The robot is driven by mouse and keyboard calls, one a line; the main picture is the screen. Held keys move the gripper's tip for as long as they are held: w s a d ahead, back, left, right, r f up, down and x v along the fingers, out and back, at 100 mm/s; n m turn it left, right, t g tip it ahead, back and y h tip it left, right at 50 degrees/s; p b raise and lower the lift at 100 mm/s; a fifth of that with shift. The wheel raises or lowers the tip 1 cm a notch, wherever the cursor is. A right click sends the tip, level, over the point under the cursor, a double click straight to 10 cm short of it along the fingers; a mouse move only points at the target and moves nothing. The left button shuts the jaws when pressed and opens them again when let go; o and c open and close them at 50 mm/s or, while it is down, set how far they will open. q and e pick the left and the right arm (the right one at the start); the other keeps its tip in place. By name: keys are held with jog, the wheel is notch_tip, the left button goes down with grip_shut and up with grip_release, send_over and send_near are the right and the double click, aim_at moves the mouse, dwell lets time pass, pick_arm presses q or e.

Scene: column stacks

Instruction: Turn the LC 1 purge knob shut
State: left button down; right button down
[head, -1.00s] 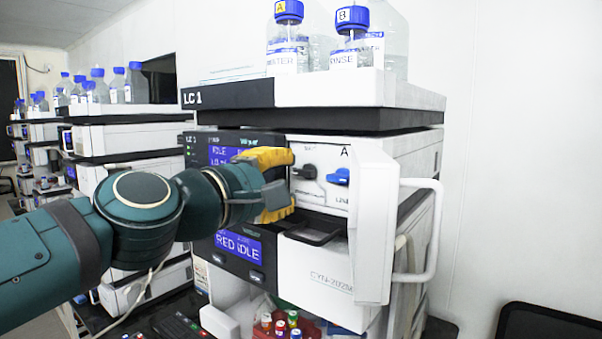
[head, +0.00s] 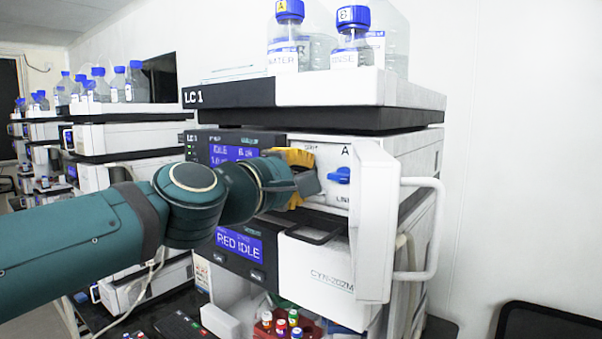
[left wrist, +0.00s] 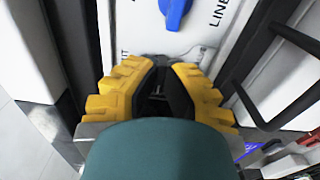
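The LC 1 stack stands in front of me in the head view, with a pump module (head: 225,140) whose white front panel carries a blue lever knob (head: 340,175). That knob also shows at the top of the left wrist view (left wrist: 174,10), clear of the fingers. My left gripper (head: 308,178), with yellow fingers, is at the panel left of the blue knob and covers the dark knob there. In the left wrist view the fingers (left wrist: 165,72) lie close around something dark; whether they grip it is unclear. My right gripper is out of view.
An open white door (head: 374,220) with a handle (head: 432,235) stands right of the panel. Water and rinse bottles (head: 288,45) stand on top. Capped vials (head: 281,326) stand below.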

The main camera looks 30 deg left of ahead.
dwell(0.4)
pick_arm(q)
jog(key=m+b, duration=0.2)
jog(key=m, duration=0.3)
jog(key=shift+m+b, duration=0.3)
jog(key=shift+b, duration=0.1)
jog(key=m+b, duration=0.2)
jog(key=m, duration=0.2)
jog(key=shift+f+b, duration=0.1)
jog(key=shift+b, duration=0.25)
jog(key=m+b, duration=0.2)
jog(key=m, duration=0.2)
jog(key=shift+m+b, duration=1.45)
jog(key=shift+m, duration=0.85)
jog(key=c, duration=1.1)
grip_release()
